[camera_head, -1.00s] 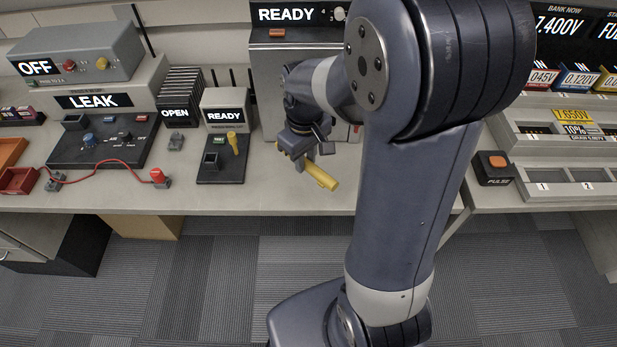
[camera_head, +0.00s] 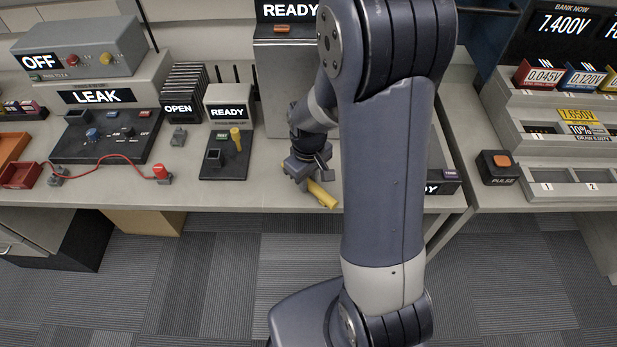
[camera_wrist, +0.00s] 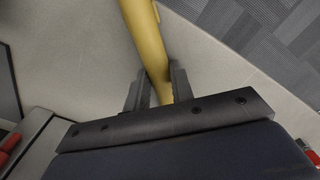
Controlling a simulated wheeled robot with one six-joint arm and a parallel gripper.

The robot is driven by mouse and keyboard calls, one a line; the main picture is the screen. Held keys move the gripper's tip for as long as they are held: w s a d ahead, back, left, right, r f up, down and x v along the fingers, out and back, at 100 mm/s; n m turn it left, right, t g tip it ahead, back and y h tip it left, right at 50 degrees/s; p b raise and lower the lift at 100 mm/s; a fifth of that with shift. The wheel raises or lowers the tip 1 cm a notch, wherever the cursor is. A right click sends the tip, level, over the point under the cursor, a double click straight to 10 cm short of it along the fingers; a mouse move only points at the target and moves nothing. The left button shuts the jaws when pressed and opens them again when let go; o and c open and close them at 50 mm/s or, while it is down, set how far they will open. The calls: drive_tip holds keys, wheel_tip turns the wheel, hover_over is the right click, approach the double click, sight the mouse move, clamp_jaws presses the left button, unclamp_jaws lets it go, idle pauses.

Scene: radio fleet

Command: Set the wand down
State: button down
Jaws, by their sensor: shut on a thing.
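The wand is a yellow rod (camera_head: 321,194). It also shows in the wrist view (camera_wrist: 145,38), running up from between the fingers to the top edge. My gripper (camera_head: 304,178) is shut on it, low over the front part of the bench, near its edge. In the wrist view both dark fingers (camera_wrist: 156,88) press on the wand's sides. The head view does not let me tell whether the wand touches the bench top.
The bench top (camera_head: 270,190) is bare around the gripper. A black pad with a small yellow-handled piece (camera_head: 235,139) and a READY box (camera_head: 228,112) stands to the left. A red cable (camera_head: 105,160) lies farther left. A PULSE button box (camera_head: 497,167) is on the right bench.

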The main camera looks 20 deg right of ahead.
sight(309, 181)
drive_tip(key=c, duration=1.2)
unclamp_jaws()
drive_tip(key=shift+f, duration=0.1)
drive_tip(key=shift+c, duration=0.2)
wheel_tip(309, 181, up, 12)
drive_tip(key=p, duration=0.1)
drive_tip(key=shift+r, duration=0.2)
